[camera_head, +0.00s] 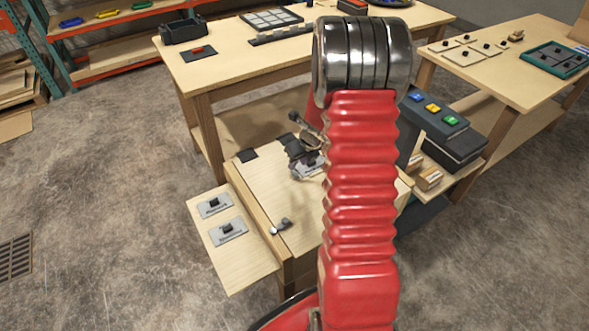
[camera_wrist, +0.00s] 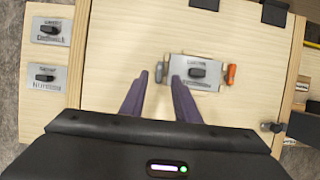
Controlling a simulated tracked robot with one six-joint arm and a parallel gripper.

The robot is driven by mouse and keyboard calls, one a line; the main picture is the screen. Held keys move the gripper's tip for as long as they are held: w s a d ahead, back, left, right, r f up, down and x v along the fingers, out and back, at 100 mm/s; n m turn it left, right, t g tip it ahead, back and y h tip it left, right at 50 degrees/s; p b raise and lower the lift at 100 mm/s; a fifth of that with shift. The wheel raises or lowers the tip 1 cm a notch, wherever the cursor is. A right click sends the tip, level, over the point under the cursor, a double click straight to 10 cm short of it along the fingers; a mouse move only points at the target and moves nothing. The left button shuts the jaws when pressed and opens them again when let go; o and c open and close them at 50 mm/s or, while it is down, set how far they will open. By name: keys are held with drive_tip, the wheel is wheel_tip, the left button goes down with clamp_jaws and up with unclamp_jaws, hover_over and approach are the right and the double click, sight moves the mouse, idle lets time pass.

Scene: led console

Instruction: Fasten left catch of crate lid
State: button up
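The crate lid (camera_head: 262,190) is a pale wooden board, lying down on the crate; it also fills the wrist view (camera_wrist: 110,60). A small dark catch with a pale round end (camera_head: 281,225) sits near the lid's near-left corner. Whether it is fastened is too small to tell. This catch does not show in the wrist view, where my gripper body covers the lower left. Another dark catch (camera_wrist: 271,127) is at the right edge there.
A grey plate with a black handle (camera_wrist: 197,70) lies on the lid by my fingertips, with an orange piece (camera_wrist: 231,74) at its right. A side board (camera_head: 240,262) with two switch plates is at left. A button box (camera_head: 435,112) stands at right.

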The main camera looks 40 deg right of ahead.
sight(295, 173)
drive_tip(key=shift+x, duration=3)
